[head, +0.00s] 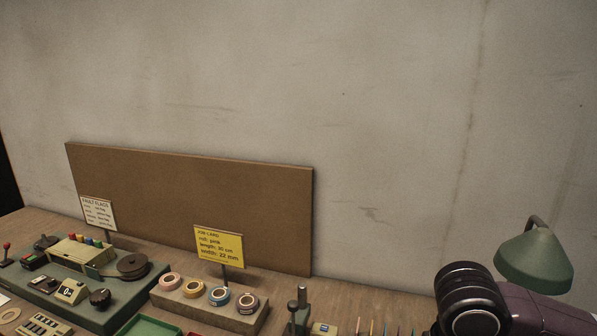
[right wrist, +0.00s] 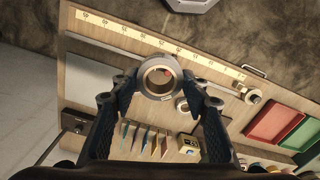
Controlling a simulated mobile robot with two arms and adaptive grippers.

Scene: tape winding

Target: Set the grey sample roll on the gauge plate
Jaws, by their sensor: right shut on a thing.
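In the right wrist view my right gripper (right wrist: 160,85) is shut on the grey sample roll (right wrist: 147,90). The roll is a grey ring with a tan inner core, held between the two dark fingertips above the bench, its open hole facing the camera. I cannot pick out the gauge plate for certain. A small cream box with a dark display (right wrist: 188,146) stands on the bench behind the right finger. In the head view, a green stand with a metal post (head: 301,300) is at the bottom edge. My left gripper is in neither view.
A long ruler (right wrist: 120,30) runs along the bench edge. Red (right wrist: 270,119) and green trays lie at the right, and several coloured strips stand between my fingers. In the head view, several tape rolls sit on a block (head: 195,305) below the yellow job card (head: 219,245); a green lamp (head: 535,262) stands right.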

